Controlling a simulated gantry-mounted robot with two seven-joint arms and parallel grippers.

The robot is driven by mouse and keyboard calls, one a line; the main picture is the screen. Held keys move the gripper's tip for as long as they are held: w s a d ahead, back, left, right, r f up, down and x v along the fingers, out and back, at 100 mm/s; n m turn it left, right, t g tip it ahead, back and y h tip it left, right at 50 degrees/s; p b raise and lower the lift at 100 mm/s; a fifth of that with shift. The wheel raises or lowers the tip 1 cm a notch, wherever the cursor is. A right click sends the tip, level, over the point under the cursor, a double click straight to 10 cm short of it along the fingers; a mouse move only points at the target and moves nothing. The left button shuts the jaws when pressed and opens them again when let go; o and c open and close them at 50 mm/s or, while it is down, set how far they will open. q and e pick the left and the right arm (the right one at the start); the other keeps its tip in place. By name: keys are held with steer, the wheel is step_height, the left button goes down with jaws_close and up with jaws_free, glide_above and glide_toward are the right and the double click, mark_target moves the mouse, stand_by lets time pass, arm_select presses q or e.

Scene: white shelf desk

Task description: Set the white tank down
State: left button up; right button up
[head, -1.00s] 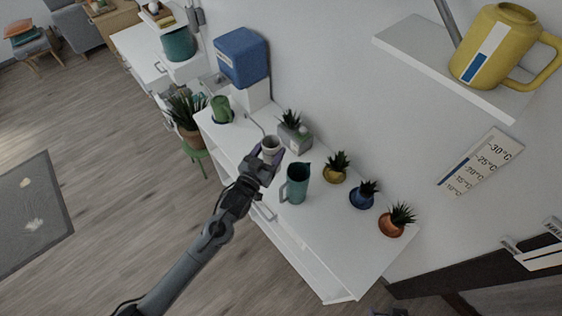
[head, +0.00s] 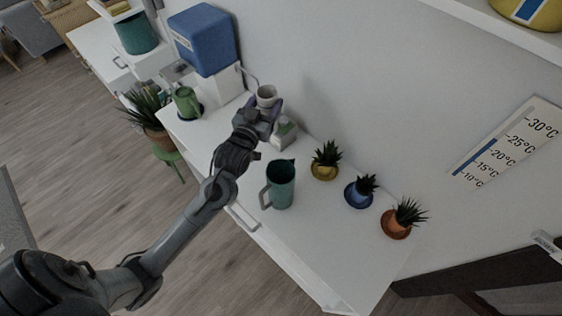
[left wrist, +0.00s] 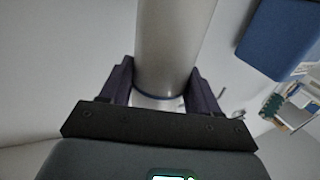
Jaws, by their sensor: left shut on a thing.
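The white tank (head: 266,93) is a pale cylinder, seen in the head view between the fingers of my left gripper (head: 264,106). My left gripper is shut on it and holds it above the white desk (head: 305,222), near the wall end. In the left wrist view the tank (left wrist: 174,40) fills the gap between the two dark fingers (left wrist: 160,95), with a thin dark blue band near its lower end. A grey-green box (head: 284,131) is just below and right of the gripper, partly covered by it. My right gripper is not in view.
A teal pitcher (head: 282,184) and small potted plants in a yellow pot (head: 325,172), a blue pot (head: 358,195) and an orange pot (head: 395,225) stand on the desk. A green mug (head: 187,103) and a blue container (head: 204,42) are to the left. The front right desk is clear.

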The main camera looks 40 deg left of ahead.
arm_select(q)
step_height(320, 180, down, 19)
steer(key=b, duration=0.3)
stand_by(0.4)
steer(key=shift+s, duration=0.1)
steer(key=o, duration=1)
steer(key=shift+f, duration=0.1)
steer(key=v, duration=1.2)
steer(key=shift+p, duration=0.45)
